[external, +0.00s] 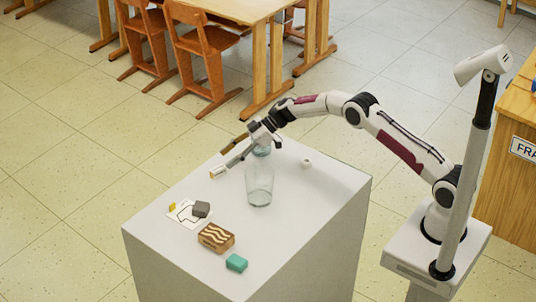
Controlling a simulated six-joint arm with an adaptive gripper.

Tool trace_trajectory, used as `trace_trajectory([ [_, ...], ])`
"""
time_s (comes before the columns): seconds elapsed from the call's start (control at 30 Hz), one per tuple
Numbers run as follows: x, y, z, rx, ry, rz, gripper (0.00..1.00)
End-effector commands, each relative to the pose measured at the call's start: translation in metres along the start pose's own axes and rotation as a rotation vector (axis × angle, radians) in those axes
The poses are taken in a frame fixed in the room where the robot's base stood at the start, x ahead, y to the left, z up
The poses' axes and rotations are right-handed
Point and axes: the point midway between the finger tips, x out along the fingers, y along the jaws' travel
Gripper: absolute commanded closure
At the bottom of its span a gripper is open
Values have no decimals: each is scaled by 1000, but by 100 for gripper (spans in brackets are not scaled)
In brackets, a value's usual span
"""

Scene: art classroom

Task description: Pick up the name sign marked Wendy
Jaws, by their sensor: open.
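No sign that reads Wendy can be made out in the external view. A white sign (523,149) with dark letters starting "FRA" is on the front of the wooden cabinet at the right edge; the rest of it is cut off. My gripper (232,157) is open over the far left part of the pedestal top, left of the glass jar's neck. Its fingers point left and downward. I cannot tell whether anything lies between or under them.
Chairs and tables stand behind.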

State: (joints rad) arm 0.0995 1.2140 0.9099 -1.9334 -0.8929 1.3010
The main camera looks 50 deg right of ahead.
Motion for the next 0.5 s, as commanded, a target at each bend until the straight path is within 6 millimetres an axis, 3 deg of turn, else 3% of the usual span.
trace_trajectory([
  [0.5, 44, -7, 5, -1, 0, -1, 53],
])
